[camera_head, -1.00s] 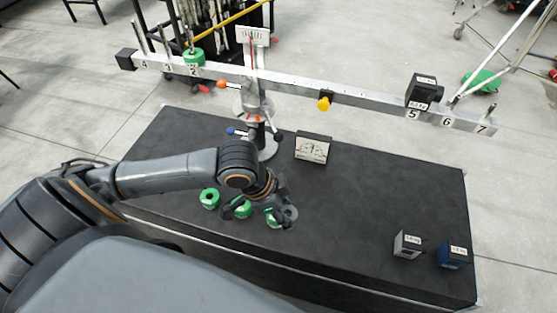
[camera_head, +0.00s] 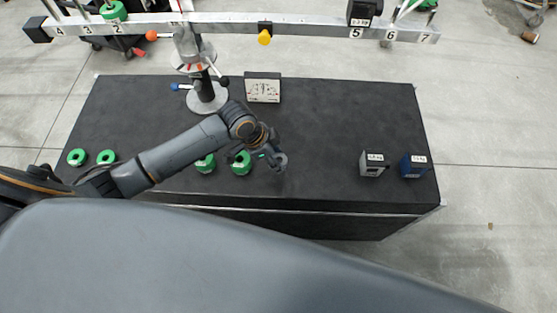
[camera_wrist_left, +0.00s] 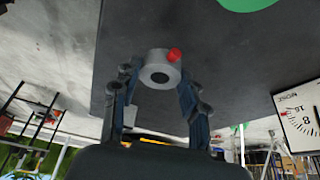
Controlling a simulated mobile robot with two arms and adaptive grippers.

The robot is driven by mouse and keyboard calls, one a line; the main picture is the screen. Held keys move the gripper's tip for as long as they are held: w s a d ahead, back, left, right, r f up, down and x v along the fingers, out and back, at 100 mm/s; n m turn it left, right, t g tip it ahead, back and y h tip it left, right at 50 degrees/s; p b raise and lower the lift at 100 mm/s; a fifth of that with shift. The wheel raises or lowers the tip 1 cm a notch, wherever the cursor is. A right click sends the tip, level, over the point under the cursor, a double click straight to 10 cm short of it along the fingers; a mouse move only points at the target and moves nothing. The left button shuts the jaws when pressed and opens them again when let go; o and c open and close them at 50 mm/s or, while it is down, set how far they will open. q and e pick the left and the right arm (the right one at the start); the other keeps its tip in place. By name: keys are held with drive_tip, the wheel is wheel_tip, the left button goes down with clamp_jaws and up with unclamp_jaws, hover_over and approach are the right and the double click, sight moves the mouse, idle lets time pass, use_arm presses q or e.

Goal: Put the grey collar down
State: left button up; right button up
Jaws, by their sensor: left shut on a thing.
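The grey collar (camera_wrist_left: 158,73), a short ring with a dark bore and a red knob, sits between my left gripper's fingers (camera_wrist_left: 155,90) in the left wrist view. The gripper is shut on it. In the head view my left gripper (camera_head: 275,160) is over the front middle of the black table (camera_head: 330,130), right of a green disc (camera_head: 241,163). The collar is hard to tell from the fingers there. I cannot tell whether it touches the tabletop. My right gripper is not in view.
A numbered beam (camera_head: 310,28) on a stand (camera_head: 207,98) spans the back. A dial box (camera_head: 263,88) stands behind the gripper. A grey block (camera_head: 373,164) and a blue block (camera_head: 413,166) are at right; the table between is clear. Other green discs (camera_head: 77,157) lie left.

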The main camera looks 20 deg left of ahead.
sight(276, 159)
use_arm(q)
drive_tip(key=shift+w+d+f, duration=0.2)
drive_tip(key=shift+w+f, duration=0.25)
drive_tip(key=shift+f, duration=1.7)
drive_tip(key=shift+f, duration=0.15)
drive_tip(key=o, duration=0.7)
drive_tip(key=v, duration=1.2)
drive_tip(key=shift+p, duration=0.4)
drive_tip(key=shift+a, duration=0.1)
